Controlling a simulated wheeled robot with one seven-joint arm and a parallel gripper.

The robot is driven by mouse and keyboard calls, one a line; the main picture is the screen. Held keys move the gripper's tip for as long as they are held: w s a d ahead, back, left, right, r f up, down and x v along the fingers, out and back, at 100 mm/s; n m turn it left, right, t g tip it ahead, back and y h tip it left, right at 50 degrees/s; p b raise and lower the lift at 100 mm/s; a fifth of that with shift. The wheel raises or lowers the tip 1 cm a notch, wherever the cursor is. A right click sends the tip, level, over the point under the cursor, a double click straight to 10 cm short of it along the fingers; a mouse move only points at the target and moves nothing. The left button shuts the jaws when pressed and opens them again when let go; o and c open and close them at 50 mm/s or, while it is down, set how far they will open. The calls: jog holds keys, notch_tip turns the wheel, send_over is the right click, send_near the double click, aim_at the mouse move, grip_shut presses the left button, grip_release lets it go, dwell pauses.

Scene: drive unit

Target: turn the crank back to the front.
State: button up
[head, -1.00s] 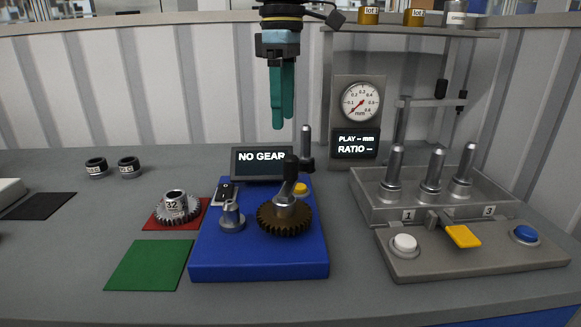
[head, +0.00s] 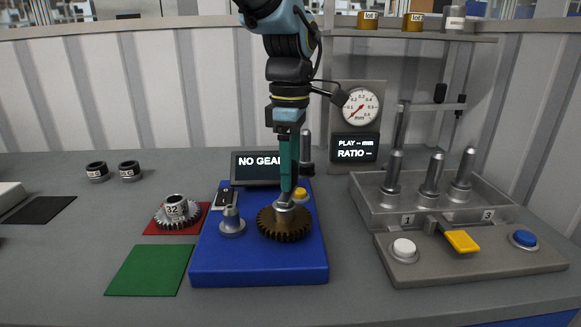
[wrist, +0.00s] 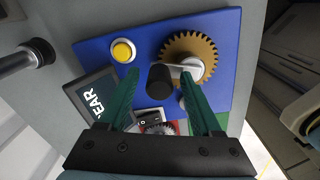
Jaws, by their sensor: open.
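The crank's black knob (wrist: 160,78) stands on a pale arm that runs to the hub of the brown gear (head: 283,223), on the blue base (head: 262,268). The gear also shows in the wrist view (wrist: 188,58). My gripper (head: 287,192) points down over the crank and hides most of it in the head view. In the wrist view its green fingers are apart, one on each side of the knob, and I see no grip on it. Whether a finger touches the knob I cannot tell.
A display (head: 256,167) reading "NO GEAR" and a yellow button (head: 300,194) are close to my gripper. A bare post (head: 232,220) and a dark upright post (head: 306,150) stand nearby. A 32 gear (head: 177,213) lies on a red mat. The green mat (head: 150,270) is clear.

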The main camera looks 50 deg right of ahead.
grip_shut()
dwell(0.5)
